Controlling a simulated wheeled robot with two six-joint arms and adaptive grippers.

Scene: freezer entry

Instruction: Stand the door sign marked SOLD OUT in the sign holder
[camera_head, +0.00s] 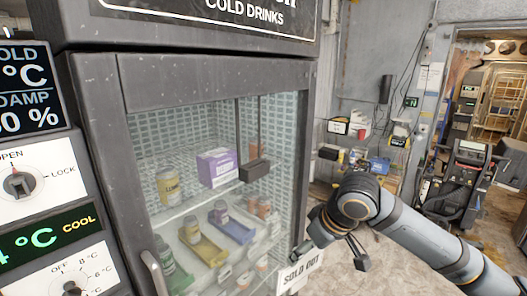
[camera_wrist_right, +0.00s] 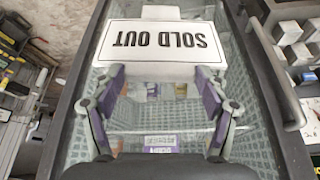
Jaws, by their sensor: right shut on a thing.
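The white door sign (camera_head: 300,273), lettered SOLD OUT in black, is low in front of the cooler's right edge in the head view. My right gripper (camera_head: 330,253) is shut on it. In the right wrist view the sign (camera_wrist_right: 160,42) appears upside down, with its thicker white lower edge between the fingertips of my right gripper (camera_wrist_right: 161,78). A small dark ledge (camera_head: 255,170) at the bottom of two thin vertical strips on the cooler's glass front looks like the sign holder. It appears empty and is above and left of the sign. My left gripper is not in view.
The drinks cooler (camera_head: 85,120) has a dark frame, a door handle (camera_head: 154,270) and stocked shelves behind glass. A control panel (camera_head: 30,185) is at the left. Cluttered wall shelving (camera_head: 375,162) and a dark machine (camera_head: 465,180) stand at the right. Some floor (camera_head: 390,272) is clear.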

